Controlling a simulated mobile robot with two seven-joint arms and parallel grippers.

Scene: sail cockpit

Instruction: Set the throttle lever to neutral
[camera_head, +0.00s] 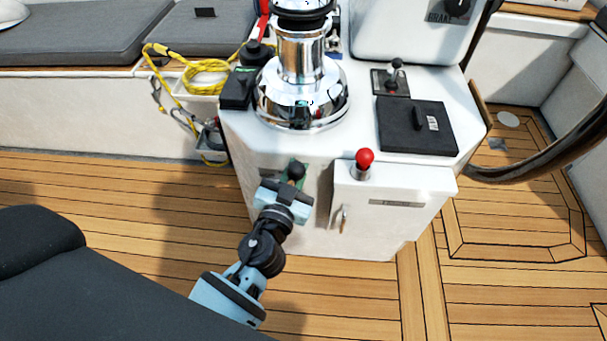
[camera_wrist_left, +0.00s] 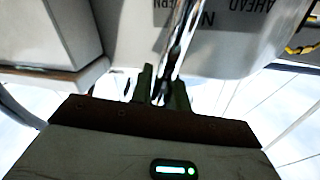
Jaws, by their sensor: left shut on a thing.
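The throttle lever is a chrome rod (camera_wrist_left: 182,38) in the left wrist view, in front of a pale panel with "N" and "AHEAD" lettering. It passes to the left of the "N" in that view, near more lettering that is cut off. In the head view its black knob (camera_head: 296,170) shows at the front face of the white console. My left gripper (camera_head: 288,186) is at this lever, and in the left wrist view its two fingers (camera_wrist_left: 163,90) are shut around the rod. The lever's base is hidden in the head view. My right gripper is not in view.
A chrome winch (camera_head: 302,75), a black hatch (camera_head: 417,126) and a small black lever (camera_head: 396,70) are on the console top. Wooden deck (camera_head: 130,210) lies open at left.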

